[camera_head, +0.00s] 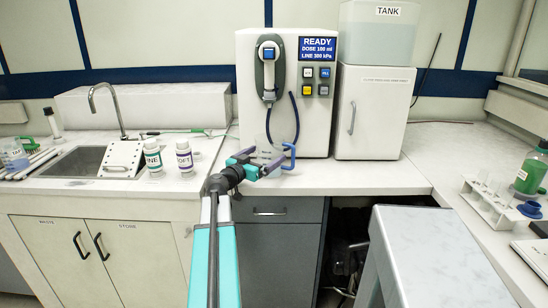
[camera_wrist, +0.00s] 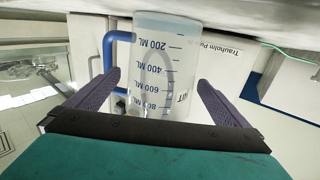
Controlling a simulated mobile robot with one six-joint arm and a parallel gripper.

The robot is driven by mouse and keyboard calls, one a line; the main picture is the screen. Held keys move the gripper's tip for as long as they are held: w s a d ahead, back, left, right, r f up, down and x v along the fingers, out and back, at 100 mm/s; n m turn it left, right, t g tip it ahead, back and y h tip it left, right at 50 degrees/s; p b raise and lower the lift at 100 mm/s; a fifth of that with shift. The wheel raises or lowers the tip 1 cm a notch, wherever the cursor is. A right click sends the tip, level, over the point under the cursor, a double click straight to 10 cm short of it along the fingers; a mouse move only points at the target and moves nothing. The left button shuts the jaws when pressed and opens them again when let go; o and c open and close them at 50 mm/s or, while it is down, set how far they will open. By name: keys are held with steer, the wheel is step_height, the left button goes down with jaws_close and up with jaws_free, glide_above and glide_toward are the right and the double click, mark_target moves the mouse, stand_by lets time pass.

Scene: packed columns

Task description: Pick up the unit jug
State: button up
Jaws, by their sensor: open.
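The unit jug is a clear measuring jug (camera_head: 265,143) with blue volume marks and a blue handle. It stands on the counter in front of the dispenser in the head view, partly hidden by my gripper. In the wrist view the jug (camera_wrist: 164,62) is between my two purple fingers, with its handle on the left. My gripper (camera_head: 259,163) is open at the jug, and in the wrist view the open gripper (camera_wrist: 158,82) has a finger on each side. Gaps show between the fingers and the jug wall. I cannot tell how deep the jug sits between them.
The dispenser (camera_head: 308,125) stands behind the jug, with a white tank unit (camera_head: 375,110) to its right. Two white bottles (camera_head: 184,156) stand left on the counter near the sink (camera_head: 78,163). A grey-topped block (camera_head: 435,245) stands front right. The counter (camera_head: 385,177) right of the jug is clear.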

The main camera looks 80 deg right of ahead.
steer(key=shift+p+x, duration=0.5)
steer(key=shift+x, duration=1.55)
steer(key=c, duration=1.4)
steer(key=shift+o, duration=0.2)
